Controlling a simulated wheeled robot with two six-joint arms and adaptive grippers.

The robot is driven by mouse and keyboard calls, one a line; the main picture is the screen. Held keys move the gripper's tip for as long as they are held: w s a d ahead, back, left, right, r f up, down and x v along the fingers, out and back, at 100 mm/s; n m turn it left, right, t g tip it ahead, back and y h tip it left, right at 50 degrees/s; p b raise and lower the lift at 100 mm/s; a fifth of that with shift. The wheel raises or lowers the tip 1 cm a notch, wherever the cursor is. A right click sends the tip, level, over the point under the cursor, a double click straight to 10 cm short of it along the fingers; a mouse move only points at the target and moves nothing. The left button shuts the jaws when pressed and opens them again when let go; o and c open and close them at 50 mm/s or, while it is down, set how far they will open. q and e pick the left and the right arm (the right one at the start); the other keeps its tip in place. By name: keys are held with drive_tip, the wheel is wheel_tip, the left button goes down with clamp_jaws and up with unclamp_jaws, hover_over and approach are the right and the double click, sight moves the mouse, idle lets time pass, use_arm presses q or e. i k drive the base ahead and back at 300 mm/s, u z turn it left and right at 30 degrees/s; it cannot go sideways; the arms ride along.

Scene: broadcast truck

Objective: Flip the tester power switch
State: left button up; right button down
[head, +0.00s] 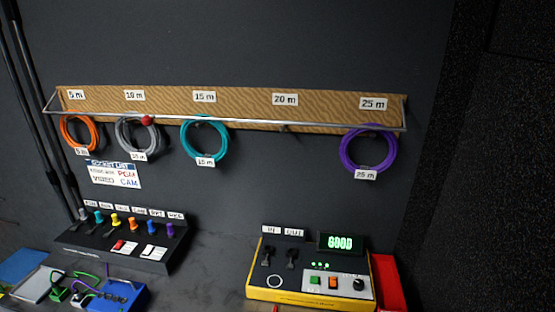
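The tester (256,293) is a yellow box with a black top panel, standing at the lower right of the head view. Its display (340,243) is lit and reads GOOD in green, with small green lights below it. A green control (314,281), an orange control (332,282) and a round black knob (358,284) sit in a row on a pale strip. Their labels are too small to read, so I cannot tell which is the power switch. Two black parts (267,256) stand under the IN and OUT labels. Neither gripper is in view.
A red tray (388,283) stands against the tester's right side. A black panel (120,245) with several coloured plugs is at left, with a blue box (122,296) in front. Coloured cable coils hang from a wall rail (230,122). Bench between panel and tester looks clear.

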sight(333, 280)
drive_tip(key=k, duration=0.5)
drive_tip(key=u, duration=0.8)
drive_tip(key=i, duration=0.9)
drive_tip(key=z, duration=1.4)
